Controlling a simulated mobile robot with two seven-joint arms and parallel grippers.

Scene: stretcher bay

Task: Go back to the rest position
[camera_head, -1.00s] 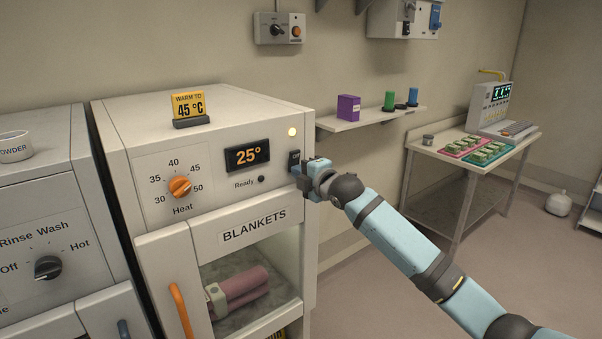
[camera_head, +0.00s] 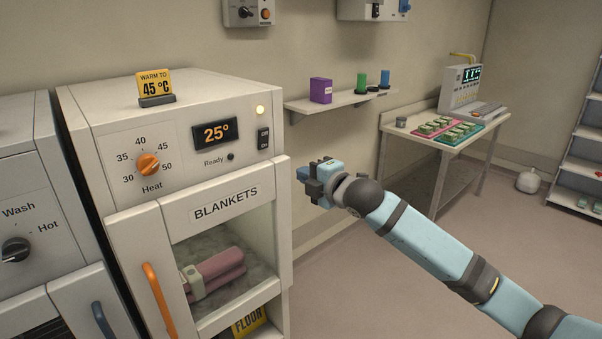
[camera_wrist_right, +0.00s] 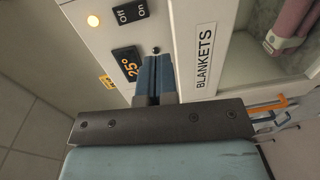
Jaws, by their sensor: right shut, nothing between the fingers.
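My right gripper (camera_head: 305,174) is shut and empty, held in the air just right of the blanket warmer's (camera_head: 180,110) upper front edge. In the right wrist view its shut fingers (camera_wrist_right: 155,78) point toward the warmer's front panel. The warmer's display (camera_head: 215,133) reads 25°, and its Off/On switch (camera_head: 263,139) is left of the gripper, apart from it. A yellowish lamp (camera_head: 260,110) glows above the switch. The orange heat knob (camera_head: 148,163) sits on the dial. My left gripper is not in view.
A wall shelf (camera_head: 340,102) holds a purple box (camera_head: 320,90) and green and blue items. A side table (camera_head: 440,150) with a monitor (camera_head: 461,87) stands at the right. The floor (camera_head: 350,290) in front is clear.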

